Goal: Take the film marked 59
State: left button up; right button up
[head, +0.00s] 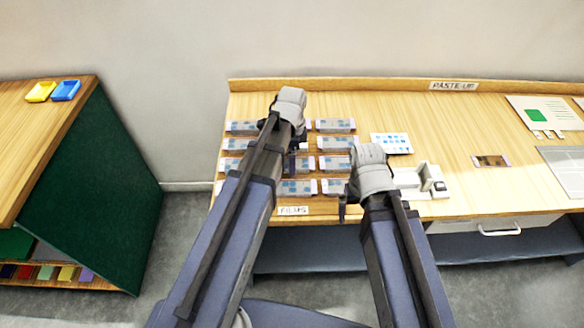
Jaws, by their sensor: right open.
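Several flat grey-blue films lie in rows on the left part of the wooden table (450,120), above a FILMS label (293,210). Among them are one at the upper right of the group (335,125), one below it (335,162) and one at the lower left (298,187). Their marks are too small to read, so I cannot tell which is 59. My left gripper (292,163) is over the middle of the films and its arm hides some of them; its jaws are unclear. My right gripper (343,211) is open, near the front edge beside the lower-right film (334,187).
A white device (420,182) stands right of my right gripper, with a blue-dotted sheet (391,143) behind it. A green-sided shelf (110,190) with yellow (40,92) and blue trays (66,90) stands left.

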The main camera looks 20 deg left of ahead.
pick_arm(q)
jog(key=c, duration=1.4)
jog(key=shift+r, duration=0.15)
notch_tip(320, 180, up, 10)
jog(key=p, duration=1)
